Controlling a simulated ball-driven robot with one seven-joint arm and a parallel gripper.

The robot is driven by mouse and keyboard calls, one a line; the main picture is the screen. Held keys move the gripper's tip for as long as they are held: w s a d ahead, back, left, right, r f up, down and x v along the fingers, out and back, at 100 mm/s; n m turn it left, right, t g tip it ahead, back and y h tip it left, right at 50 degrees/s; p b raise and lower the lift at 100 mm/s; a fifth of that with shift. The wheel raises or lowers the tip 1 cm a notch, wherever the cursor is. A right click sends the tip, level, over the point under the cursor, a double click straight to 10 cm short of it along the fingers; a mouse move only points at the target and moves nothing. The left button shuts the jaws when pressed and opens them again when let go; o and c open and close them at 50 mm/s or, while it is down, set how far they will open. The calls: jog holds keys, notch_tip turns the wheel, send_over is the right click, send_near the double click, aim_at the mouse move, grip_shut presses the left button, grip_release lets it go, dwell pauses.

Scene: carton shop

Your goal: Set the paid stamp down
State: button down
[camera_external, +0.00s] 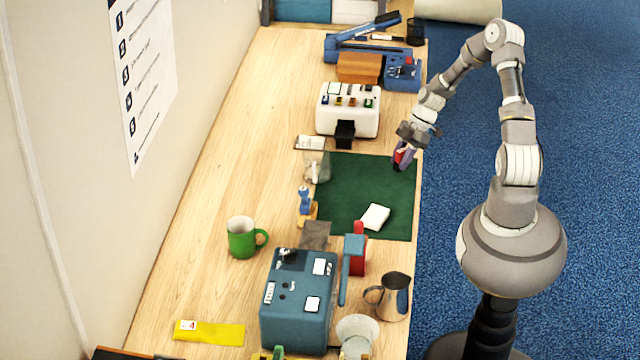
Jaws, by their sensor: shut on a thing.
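My gripper (405,146) is shut on a small dark purple and red thing, which looks like the paid stamp (403,159). It hangs at the right edge of the green mat (345,175), near the mat's back right corner. Whether its underside touches the mat or is just above it, I cannot tell. Any lettering on it is too small to read, and my fingers hide its upper part. A white pad or card (375,217) lies tilted on the front right part of the mat.
A white machine (347,100) stands behind the mat, and a blue machine (297,300) in front. A blue and tan stamp-like thing (305,202) is at the mat's left edge. A green mug (242,238) and metal jug (394,297) stand nearby. The mat's middle is clear.

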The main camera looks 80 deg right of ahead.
jog(key=w, duration=0.1)
jog(key=w+d, duration=0.2)
jog(key=shift+d+f, duration=0.2)
jog(key=shift+f, duration=0.05)
jog(key=shift+f+b, duration=0.7)
jog(key=shift+f, duration=0.95)
jog(key=shift+f, duration=0.15)
jog(key=c, duration=0.8)
grip_release()
jog(key=shift+c, duration=0.2)
jog(key=p+v, duration=0.3)
jog(key=v, duration=0.9)
